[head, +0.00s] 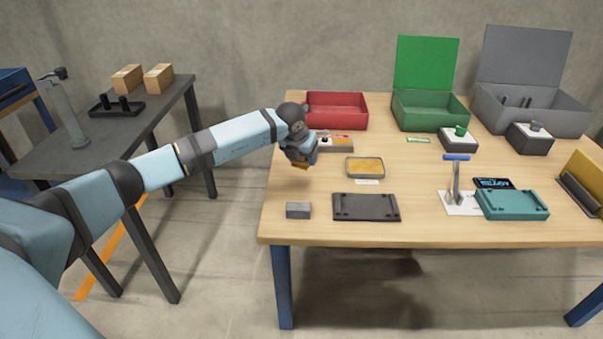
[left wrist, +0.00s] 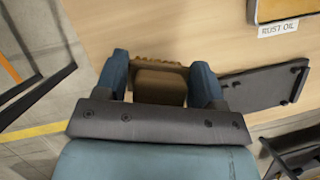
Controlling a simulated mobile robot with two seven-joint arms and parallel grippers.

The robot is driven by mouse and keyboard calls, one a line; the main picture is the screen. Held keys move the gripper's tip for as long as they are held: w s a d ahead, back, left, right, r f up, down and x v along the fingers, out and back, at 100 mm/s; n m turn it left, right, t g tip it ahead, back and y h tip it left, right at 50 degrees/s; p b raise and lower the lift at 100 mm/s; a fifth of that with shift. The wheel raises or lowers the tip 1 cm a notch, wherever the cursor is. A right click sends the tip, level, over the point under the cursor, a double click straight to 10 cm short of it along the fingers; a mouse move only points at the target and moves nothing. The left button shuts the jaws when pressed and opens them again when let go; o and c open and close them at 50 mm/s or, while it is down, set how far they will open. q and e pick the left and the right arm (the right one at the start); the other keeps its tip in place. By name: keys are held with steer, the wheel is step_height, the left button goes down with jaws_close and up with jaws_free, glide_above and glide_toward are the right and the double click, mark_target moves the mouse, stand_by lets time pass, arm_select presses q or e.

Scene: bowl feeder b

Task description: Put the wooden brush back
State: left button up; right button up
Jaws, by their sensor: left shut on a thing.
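My left gripper (head: 301,163) is above the left part of the wooden table, left of the yellow tray. It is shut on the wooden brush. In the left wrist view the brush (left wrist: 160,86) is a brown block with a lighter, ragged far edge, held between the two blue-grey fingers (left wrist: 160,82). In the head view only a small brown-orange part of the brush (head: 300,167) shows below the gripper. It looks held over the table; whether it touches the top I cannot tell. My right gripper is not in view.
The yellow tray (head: 365,164) has a label reading "RUST OIL" in the wrist view (left wrist: 278,29). A grey block (head: 298,210) and a dark flat plate (head: 366,206) lie near the front edge. A red bin (head: 336,110) stands behind. Bare wood (head: 430,170) shows right of the tray.

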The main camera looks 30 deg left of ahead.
mark_target(302, 180)
arm_select(q)
step_height(302, 180, down, 5)
steer(key=shift+f+b, duration=0.2)
steer(key=shift+b, duration=0.55)
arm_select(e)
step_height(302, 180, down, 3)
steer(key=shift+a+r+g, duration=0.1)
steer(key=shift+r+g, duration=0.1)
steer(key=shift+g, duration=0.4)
arm_select(q)
steer(key=shift+f, duration=0.2)
steer(key=o, duration=0.9)
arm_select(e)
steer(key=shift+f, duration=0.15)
arm_select(q)
steer(key=shift+r, duration=0.15)
